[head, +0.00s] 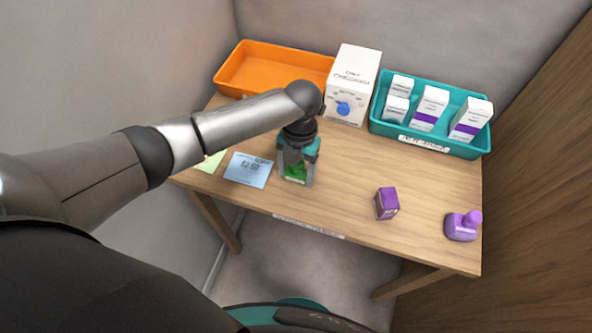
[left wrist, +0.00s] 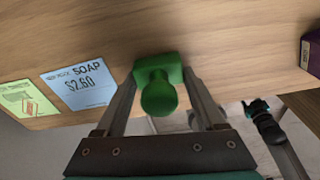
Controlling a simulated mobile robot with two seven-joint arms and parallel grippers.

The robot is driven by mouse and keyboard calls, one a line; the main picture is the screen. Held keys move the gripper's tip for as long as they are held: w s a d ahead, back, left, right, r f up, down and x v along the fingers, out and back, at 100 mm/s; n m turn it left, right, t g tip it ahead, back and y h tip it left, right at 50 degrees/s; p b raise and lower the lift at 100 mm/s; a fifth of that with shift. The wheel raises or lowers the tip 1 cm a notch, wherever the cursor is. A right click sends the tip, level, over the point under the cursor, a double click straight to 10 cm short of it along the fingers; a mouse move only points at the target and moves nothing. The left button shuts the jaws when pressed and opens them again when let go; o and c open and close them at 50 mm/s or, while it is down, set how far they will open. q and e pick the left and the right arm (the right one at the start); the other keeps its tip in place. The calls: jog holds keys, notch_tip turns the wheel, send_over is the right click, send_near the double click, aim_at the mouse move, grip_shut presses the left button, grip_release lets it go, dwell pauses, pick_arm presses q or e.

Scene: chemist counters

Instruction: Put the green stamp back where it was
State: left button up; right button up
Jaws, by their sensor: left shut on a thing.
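The green stamp (head: 296,173) is between the fingers of my left gripper (head: 296,178), over the front part of the wooden table, just right of the blue price card. In the left wrist view the green stamp (left wrist: 157,88) shows its round knob toward the camera and its square base toward the tabletop. My left gripper (left wrist: 160,95) is shut on it. I cannot tell whether its base touches the wood. A dark, jointed part, perhaps my right arm, shows at the right of the left wrist view; its jaws are not clear.
The blue price card (head: 249,170) and a yellow-green card (head: 211,161) lie left of the stamp. An orange tray (head: 232,67), white box (head: 354,78) and teal tray (head: 460,149) line the back.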

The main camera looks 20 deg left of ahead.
pick_arm(q)
jog(key=shift+f, duration=0.1)
jog(key=o, duration=1)
jog(key=shift+r, duration=0.4)
jog(key=r, duration=0.3)
jog(key=w+r+p, duration=0.1)
jog(key=r, duration=0.7)
jog(key=shift+w+d+r+p, duration=0.1)
jog(key=shift+w+r+p, duration=0.15)
jog(key=shift+p, duration=0.1)
